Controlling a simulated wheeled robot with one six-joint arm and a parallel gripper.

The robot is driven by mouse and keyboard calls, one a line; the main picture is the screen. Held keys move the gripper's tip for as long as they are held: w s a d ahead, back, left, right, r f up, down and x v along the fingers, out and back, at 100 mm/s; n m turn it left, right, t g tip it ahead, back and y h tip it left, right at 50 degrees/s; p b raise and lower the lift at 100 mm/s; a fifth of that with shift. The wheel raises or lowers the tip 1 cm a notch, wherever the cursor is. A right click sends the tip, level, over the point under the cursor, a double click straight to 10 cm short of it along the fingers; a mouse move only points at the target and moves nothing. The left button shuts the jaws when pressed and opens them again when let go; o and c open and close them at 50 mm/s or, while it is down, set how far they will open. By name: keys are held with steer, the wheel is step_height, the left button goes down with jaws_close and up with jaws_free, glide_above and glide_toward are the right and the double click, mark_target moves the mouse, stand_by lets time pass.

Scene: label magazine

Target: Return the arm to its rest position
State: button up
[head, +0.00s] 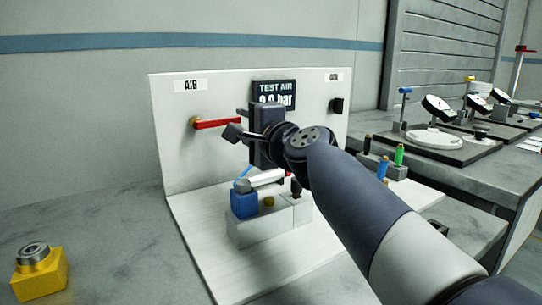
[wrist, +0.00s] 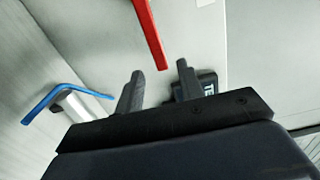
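My arm reaches in from the lower right in the head view. My gripper (head: 254,130) is in front of the white panel (head: 175,95), close to the red lever (head: 218,123). In the wrist view my gripper (wrist: 160,68) has its two dark fingers apart, with nothing seen between them. The red lever (wrist: 150,30) shows just beyond the fingertips there; whether they touch cannot be told. The lever lies about level on the panel in the head view.
A test air display (head: 273,88) is partly hidden behind my gripper. Below it stand a blue block (head: 244,204) and a white cylinder (head: 266,178). A yellow block (head: 40,274) with a metal ring sits at left. Dial gauges (head: 437,108) stand on the right bench.

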mark_target(236, 121)
steer(key=v, duration=0.6)
steer(key=x, duration=1.1)
steer(key=shift+w+a+r+p, duration=0.1)
steer(key=shift+w+p, duration=0.05)
steer(key=shift+p, duration=0.2)
steer(key=shift+r+n, duration=0.5)
steer(key=shift+n, duration=0.3)
steer(key=shift+r, duration=0.1)
